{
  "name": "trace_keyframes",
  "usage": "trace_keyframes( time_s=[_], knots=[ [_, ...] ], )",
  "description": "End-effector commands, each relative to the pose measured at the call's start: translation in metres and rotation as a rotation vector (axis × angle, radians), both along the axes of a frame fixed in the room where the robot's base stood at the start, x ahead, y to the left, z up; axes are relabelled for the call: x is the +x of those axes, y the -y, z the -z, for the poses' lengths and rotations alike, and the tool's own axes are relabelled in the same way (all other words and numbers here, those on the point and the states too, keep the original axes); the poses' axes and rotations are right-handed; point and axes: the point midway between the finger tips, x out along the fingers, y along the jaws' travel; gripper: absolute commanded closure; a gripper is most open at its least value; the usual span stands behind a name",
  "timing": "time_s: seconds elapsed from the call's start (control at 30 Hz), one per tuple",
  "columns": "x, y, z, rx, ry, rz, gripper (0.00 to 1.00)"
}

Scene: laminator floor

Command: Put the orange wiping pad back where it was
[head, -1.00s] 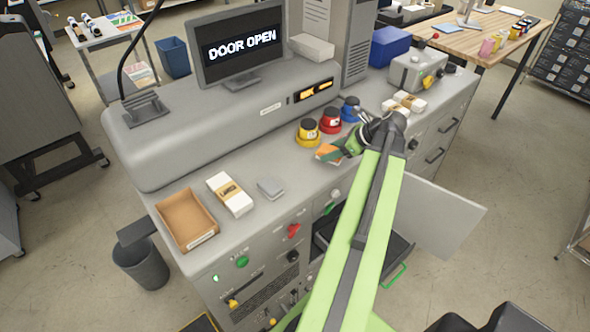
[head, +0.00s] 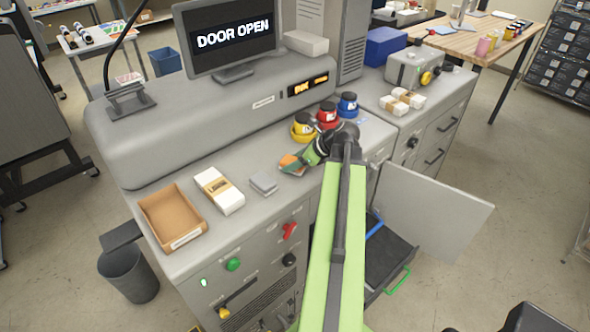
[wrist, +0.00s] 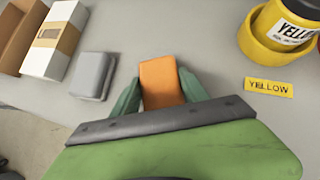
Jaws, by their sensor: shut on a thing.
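The orange wiping pad (wrist: 160,82) is between the green fingers of my gripper (wrist: 160,95) in the wrist view. It also shows in the head view (head: 291,162), above the grey machine top or touching it; I cannot tell which. My gripper (head: 292,167) is shut on the pad. A grey pad (head: 264,182) lies on the machine top just left of it, and it also shows in the wrist view (wrist: 94,75).
Yellow (head: 303,127), red (head: 327,116) and blue (head: 347,105) pots stand behind my gripper. A white banded stack (head: 218,190) and a cardboard tray (head: 172,216) stand left. A drawer (head: 388,255) and a door (head: 437,212) hang open at the front.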

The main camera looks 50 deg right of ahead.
Motion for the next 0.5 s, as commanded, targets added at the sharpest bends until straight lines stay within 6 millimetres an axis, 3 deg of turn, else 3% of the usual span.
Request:
trace_keyframes(
  time_s=[0.03,0.37,0.4,0.5],
  knots=[
    [-0.0001,0.0000,0.0068,0.000,0.000,0.000,0.90],
    [-0.0004,0.0003,0.0073,0.000,0.000,0.000,0.90],
    [-0.0005,0.0004,0.0059,0.000,0.000,0.000,0.44],
    [-0.0005,0.0006,0.0055,0.001,0.000,0.001,0.31]
  ],
)
